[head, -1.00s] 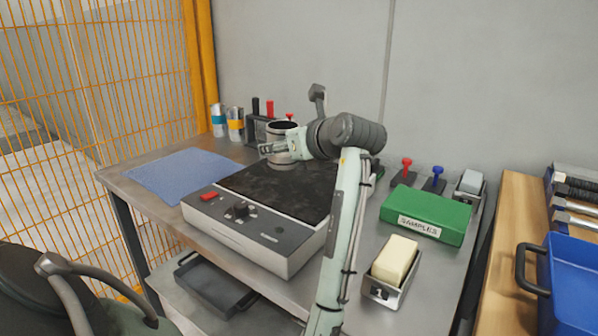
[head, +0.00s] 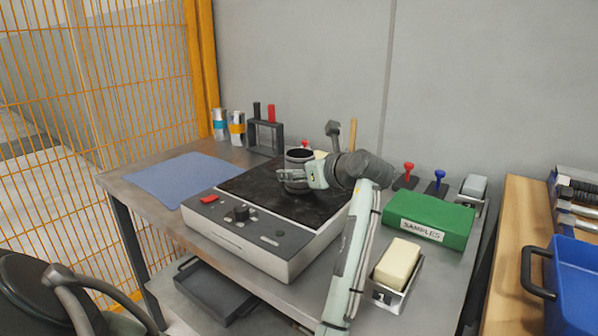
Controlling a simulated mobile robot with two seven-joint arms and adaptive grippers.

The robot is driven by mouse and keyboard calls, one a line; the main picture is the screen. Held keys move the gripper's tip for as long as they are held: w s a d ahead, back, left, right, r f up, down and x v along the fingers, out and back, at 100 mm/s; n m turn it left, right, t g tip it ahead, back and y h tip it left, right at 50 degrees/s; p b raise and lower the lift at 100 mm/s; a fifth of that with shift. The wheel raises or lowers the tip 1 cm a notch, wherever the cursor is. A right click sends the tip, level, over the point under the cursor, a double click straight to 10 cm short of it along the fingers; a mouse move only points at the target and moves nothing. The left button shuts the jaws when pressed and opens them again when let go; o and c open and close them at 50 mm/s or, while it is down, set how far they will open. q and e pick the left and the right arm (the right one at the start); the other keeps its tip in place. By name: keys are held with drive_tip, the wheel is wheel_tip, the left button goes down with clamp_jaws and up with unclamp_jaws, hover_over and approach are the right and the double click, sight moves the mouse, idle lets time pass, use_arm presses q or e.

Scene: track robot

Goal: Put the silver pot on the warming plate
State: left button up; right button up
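The warming plate (head: 262,192) is a wide, light box with a black top and a front panel with a red switch and a knob. My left gripper is out of view.
A blue mat (head: 178,178) lies left of the plate. Cans (head: 237,128) and a dark rack (head: 265,138) stand behind. A green samples box (head: 430,218), a tray with a cream block (head: 398,262) and red and blue stamps (head: 438,181) are at right.

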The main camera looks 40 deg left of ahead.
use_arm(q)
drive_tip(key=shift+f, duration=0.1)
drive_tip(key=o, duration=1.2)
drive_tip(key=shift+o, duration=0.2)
use_arm(e)
drive_tip(key=shift+s+f, duration=0.1)
drive_tip(key=shift+f, duration=0.45)
use_arm(q)
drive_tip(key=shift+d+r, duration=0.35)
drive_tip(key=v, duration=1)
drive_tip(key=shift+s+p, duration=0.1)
drive_tip(key=shift+p, duration=0.2)
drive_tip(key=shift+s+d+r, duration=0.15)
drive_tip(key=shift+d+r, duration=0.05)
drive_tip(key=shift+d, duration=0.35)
use_arm(e)
drive_tip(key=shift+s+a+f, duration=0.1)
drive_tip(key=shift+s+f, duration=0.1)
drive_tip(key=shift+f, duration=0.45)
